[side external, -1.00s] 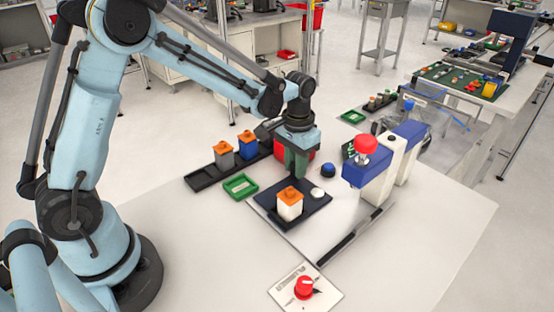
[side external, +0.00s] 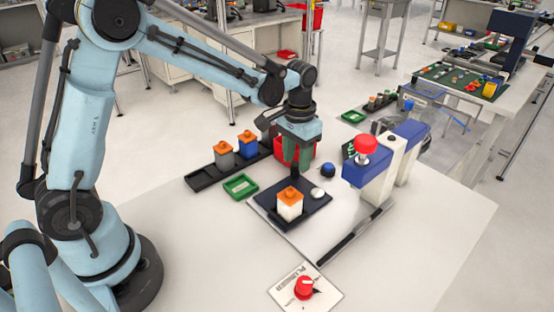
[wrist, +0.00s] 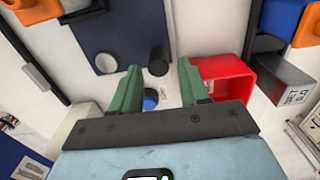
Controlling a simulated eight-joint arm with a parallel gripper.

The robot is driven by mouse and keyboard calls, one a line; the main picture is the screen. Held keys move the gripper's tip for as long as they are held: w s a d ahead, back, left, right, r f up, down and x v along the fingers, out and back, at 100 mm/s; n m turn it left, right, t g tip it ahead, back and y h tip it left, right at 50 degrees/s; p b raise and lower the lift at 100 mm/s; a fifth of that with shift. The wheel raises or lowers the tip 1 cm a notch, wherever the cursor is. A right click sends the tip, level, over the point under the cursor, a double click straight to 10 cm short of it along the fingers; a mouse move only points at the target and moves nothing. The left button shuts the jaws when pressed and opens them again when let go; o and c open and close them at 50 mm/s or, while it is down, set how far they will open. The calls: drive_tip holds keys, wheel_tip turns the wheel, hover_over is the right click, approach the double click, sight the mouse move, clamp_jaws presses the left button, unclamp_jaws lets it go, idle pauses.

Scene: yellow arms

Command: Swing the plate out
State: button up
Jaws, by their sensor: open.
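The dark flat plate (side external: 262,207) lies on the table and carries a white block with an orange top (side external: 290,205). A black upright peg (side external: 295,173) stands at the plate's back edge. The dark plate (wrist: 118,28) also fills the upper middle of the wrist view, with a black peg (wrist: 158,60) at its edge. My gripper (side external: 297,162) points down just above the peg at the back of the plate. In the wrist view my gripper (wrist: 160,72) has its green fingers spread apart with nothing between the tips. The peg shows just beyond them.
A red bin (wrist: 222,82) is close beside the right finger. A rack with grey and blue blocks (side external: 200,182) and a green tray (side external: 240,186) lie left. A blue and white unit with a red knob (side external: 366,146) stands right.

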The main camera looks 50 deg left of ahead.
drive_tip(key=shift+r, duration=2.7)
drive_tip(key=shift+s+r, duration=0.1)
drive_tip(key=s+r+t, duration=0.3)
drive_tip(key=s+t, duration=0.4)
drive_tip(key=s, duration=0.7)
drive_tip(key=shift+a+r, duration=0.15)
drive_tip(key=shift+a, duration=0.3)
